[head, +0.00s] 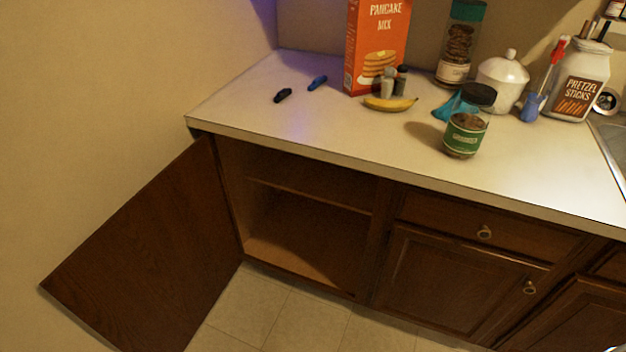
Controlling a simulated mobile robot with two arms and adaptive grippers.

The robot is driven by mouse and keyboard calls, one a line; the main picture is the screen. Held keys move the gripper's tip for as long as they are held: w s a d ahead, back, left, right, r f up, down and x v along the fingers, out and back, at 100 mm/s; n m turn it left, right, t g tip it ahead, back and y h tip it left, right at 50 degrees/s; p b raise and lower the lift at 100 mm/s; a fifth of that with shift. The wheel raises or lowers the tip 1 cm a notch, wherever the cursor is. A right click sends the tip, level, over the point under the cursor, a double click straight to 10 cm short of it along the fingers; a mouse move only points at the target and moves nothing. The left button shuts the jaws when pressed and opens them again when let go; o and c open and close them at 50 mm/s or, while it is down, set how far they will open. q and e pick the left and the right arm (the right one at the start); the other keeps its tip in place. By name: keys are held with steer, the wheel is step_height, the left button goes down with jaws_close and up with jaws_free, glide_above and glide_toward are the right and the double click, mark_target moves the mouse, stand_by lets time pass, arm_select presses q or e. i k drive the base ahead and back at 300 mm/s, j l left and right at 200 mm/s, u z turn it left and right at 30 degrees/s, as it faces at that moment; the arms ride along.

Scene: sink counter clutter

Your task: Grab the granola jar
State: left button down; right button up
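A short jar (462,143) with a green label and a black lid stands upright near the front of the counter, right of the middle. It has brown contents; its upper part looks like clear glass. The label is too small to read, but it may be the granola jar. A taller clear jar (457,45) with a teal lid and brown pieces stands at the back; its label is also unreadable.
Behind the short jar lie a blue cloth (443,112) and a banana (390,104). A pancake mix box (373,50), a white lidded pot (503,82) and a pretzel sticks jar (580,85) stand further back. The left cabinet door (140,255) hangs open. The counter's front left is clear.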

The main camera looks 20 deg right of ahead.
mark_target(468, 123)
steer(key=z, duration=1.4)
